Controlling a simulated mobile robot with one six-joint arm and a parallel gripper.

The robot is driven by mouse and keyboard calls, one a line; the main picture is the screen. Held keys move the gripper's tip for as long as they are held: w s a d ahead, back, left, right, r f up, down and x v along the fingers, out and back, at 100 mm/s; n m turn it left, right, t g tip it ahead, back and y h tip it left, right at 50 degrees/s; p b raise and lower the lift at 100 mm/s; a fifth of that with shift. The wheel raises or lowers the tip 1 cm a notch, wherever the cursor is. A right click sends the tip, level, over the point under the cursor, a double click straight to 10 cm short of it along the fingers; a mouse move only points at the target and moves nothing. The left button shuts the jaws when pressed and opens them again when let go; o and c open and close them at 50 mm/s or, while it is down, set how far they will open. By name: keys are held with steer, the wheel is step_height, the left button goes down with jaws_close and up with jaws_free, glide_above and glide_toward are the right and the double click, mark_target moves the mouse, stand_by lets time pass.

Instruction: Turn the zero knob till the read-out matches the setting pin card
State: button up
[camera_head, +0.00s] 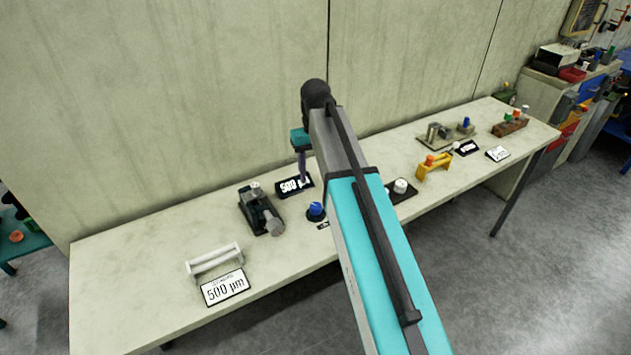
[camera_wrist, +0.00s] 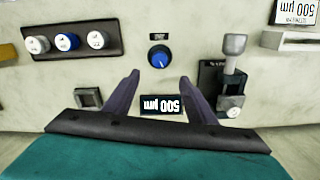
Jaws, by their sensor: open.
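The blue zero knob (camera_head: 315,209) stands on the bench in a dark round base, left of my arm. It also shows in the wrist view (camera_wrist: 159,57), just beyond my fingertips. The black read-out (camera_head: 292,187) lies behind the knob and shows 500 µm; in the wrist view it appears upside down (camera_wrist: 162,105) between my fingers. The white setting pin card (camera_head: 225,288) at the bench's front left reads 500 µm. It is partly in the wrist view's top right corner (camera_wrist: 296,12). My gripper (camera_wrist: 161,76) is open and empty, its purple fingers apart and clear of the knob.
A dark gauge device (camera_head: 261,211) stands left of the knob. A white roller-like stand (camera_head: 215,260) is behind the card. A dark strip with several knobs (camera_wrist: 68,42) lies at the wrist view's left. A yellow holder (camera_head: 434,168) stands farther right. The bench's left end is clear.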

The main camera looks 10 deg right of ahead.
steer(key=shift+r, duration=0.65)
